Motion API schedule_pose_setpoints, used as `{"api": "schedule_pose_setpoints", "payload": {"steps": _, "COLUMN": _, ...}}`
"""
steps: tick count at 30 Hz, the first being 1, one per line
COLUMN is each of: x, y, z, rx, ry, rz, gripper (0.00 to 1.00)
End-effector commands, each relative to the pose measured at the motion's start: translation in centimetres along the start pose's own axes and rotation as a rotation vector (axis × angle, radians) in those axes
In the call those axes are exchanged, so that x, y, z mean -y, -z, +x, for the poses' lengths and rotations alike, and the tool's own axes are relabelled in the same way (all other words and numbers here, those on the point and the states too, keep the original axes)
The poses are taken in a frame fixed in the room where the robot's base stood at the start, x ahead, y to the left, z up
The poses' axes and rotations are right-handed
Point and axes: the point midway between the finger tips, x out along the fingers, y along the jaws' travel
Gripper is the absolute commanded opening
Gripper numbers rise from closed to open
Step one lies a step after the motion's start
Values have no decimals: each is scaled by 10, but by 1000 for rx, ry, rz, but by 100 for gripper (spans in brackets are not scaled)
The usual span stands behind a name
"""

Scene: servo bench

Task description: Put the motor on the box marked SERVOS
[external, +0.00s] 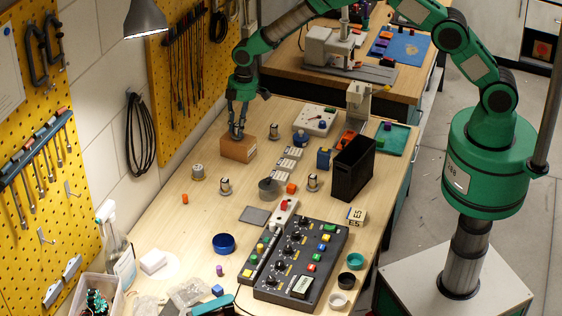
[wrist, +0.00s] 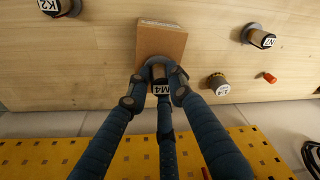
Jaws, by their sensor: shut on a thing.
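The brown box (external: 238,150) stands on the bench near the wall side; it also shows in the wrist view (wrist: 163,42). Dark print lies along its edge there, too small to read. My gripper (external: 237,133) is at the box's top, pointing down. In the wrist view its fingers (wrist: 158,82) are closed around a motor with a white label reading M4 (wrist: 160,89). The motor is over the box's near end. Whether its base touches the box top is hidden by the fingers.
Other motors stand nearby: one marked K2 (wrist: 55,6), one marked N7 (wrist: 262,38) and one with a less clear label (wrist: 217,83). A small orange-red piece (external: 185,198) lies near. A control panel (external: 300,262) and a black bin (external: 352,168) stand farther off.

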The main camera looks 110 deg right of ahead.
Motion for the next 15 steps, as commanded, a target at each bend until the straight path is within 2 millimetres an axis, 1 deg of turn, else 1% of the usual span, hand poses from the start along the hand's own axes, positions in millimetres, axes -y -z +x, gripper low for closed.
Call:
{"api": "schedule_pose_setpoints", "payload": {"steps": 5, "x": 0, "y": 0, "z": 3, "rx": 0, "ry": 0, "rz": 0, "gripper": 0}}
{"api": "schedule_pose_setpoints", "payload": {"steps": 6, "x": 0, "y": 0, "z": 3, "rx": 0, "ry": 0, "rz": 0, "gripper": 27}}
{"api": "schedule_pose_setpoints", "payload": {"steps": 8, "x": 0, "y": 0, "z": 2, "rx": 0, "ry": 0, "rz": 0, "gripper": 39}}
{"api": "schedule_pose_setpoints", "payload": {"steps": 9, "x": 0, "y": 0, "z": 2, "rx": 0, "ry": 0, "rz": 0, "gripper": 40}}
{"api": "schedule_pose_setpoints", "payload": {"steps": 15, "x": 0, "y": 0, "z": 2, "rx": 0, "ry": 0, "rz": 0, "gripper": 40}}
